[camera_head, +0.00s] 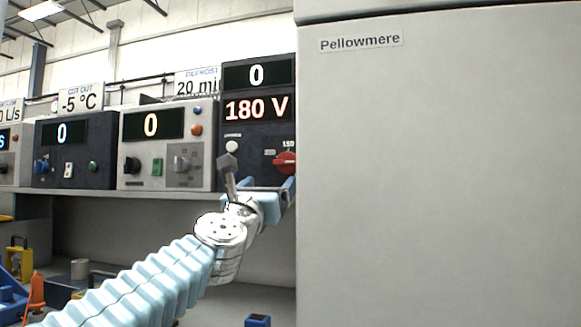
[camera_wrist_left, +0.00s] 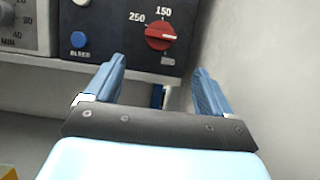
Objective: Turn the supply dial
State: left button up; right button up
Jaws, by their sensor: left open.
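The red dial (camera_head: 285,162) is on the dark panel of the unit reading 0 and 180 V (camera_head: 258,108). My left gripper (camera_wrist_left: 160,68) is open and empty. Its two blue fingers are spread below the dial, one to each side, and do not touch it. In the head view my left gripper (camera_head: 260,178) is just in front of the panel's lower part. The right gripper is not seen.
A blue BLEED button (camera_wrist_left: 78,40) sits left of the dial. A large grey cabinet marked Pellowmere (camera_head: 440,170) stands close on the right. Other units with knobs, such as the white one (camera_head: 165,150), line the shelf (camera_head: 100,193) to the left.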

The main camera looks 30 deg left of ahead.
aim_at(285, 165)
pick_arm(q)
jog(key=p+x, duration=0.6)
jog(key=x, duration=0.4)
jog(key=shift+w+a+r, duration=0.15)
jog(key=shift+w+r, duration=0.1)
jog(key=shift+r, duration=0.05)
jog(key=shift+w+a+p, duration=0.1)
jog(key=shift+w+p, duration=0.25)
jog(key=shift+w, duration=0.15)
jog(key=shift+s, duration=0.1)
jog(key=c, duration=1.1)
